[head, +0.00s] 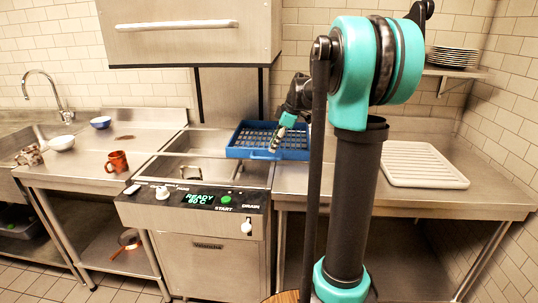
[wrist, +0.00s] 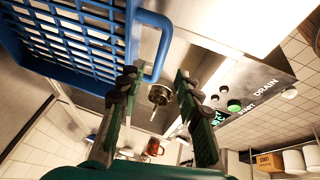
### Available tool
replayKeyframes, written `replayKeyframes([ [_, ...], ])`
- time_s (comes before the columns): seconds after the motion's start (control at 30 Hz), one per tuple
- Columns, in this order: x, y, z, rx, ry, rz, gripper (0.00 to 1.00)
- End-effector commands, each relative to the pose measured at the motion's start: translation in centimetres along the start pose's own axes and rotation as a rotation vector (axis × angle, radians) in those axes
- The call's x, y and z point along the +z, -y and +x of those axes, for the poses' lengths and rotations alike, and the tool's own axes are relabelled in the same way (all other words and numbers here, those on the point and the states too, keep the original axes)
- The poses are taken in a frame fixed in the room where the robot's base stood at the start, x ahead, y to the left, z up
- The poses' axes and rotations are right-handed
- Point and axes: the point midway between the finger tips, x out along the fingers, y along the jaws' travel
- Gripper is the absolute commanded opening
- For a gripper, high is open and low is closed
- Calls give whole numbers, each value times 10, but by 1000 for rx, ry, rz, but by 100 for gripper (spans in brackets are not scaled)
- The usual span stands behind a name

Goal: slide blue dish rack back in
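The blue dish rack (head: 240,146) sits partly over the dishwasher bed (head: 197,143) and partly over the right steel counter, below the raised hood. In the wrist view the rack's grid (wrist: 75,35) fills the upper left, with a blue loop handle (wrist: 163,48) on its side. My gripper (wrist: 157,74) is open, its two fingers apart with nothing held between them. The left fingertip overlaps the near end of the handle in the picture; I cannot tell if they touch. In the head view my gripper (head: 280,136) is over the rack's near side, and my arm hides the rack's right end.
The front panel shows "READY" beside a green START button (head: 226,199). A red mug (head: 117,161), white bowl (head: 61,143) and blue bowl (head: 101,122) stand on the left counter. A white ribbed board (head: 420,165) lies on the right counter. Plates (head: 452,56) are stacked on a shelf.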

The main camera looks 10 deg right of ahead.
Motion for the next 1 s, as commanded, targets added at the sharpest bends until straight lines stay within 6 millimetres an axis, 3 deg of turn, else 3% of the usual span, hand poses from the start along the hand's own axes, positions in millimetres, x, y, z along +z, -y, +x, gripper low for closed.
replayKeyframes([
  [0.1,0,0,23,0,0,0,34],
  [0.3,0,0,50,-1,0,0,34],
  [0.77,0,0,61,0,0,1,34],
  [1.0,0,0,61,0,0,1,4],
])
